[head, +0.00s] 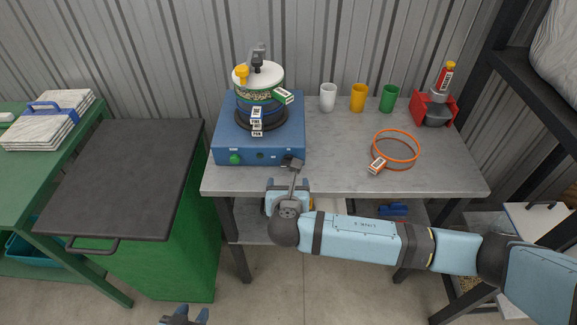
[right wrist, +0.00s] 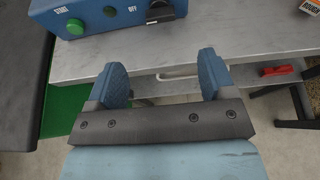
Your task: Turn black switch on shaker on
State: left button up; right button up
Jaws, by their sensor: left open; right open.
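The shaker is a blue box (head: 230,143) near the left end of the grey table, with a round stack of sieves (head: 258,90) on top. Its front panel shows a green button (right wrist: 76,26) marked START, a small dark knob (right wrist: 109,11) and a black switch (right wrist: 161,11) beside the word OFF. My right gripper (head: 287,188) is open and empty, at the table's front edge, below and in front of the switch. Its two blue fingers (right wrist: 155,77) are apart and touch nothing. My left gripper (head: 185,314) is open at the bottom edge, partly cut off.
White (head: 327,97), yellow (head: 358,97) and green (head: 389,98) cups stand behind on the table (head: 335,165). An orange ring (head: 417,156) and a red device (head: 418,106) are to the right. A green cabinet (head: 180,245) with a dark top stands left. A dark shelf frame rises at right.

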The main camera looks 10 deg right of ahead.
aim_at(288, 163)
jog(key=x, duration=1.2)
jog(key=c, duration=0.9)
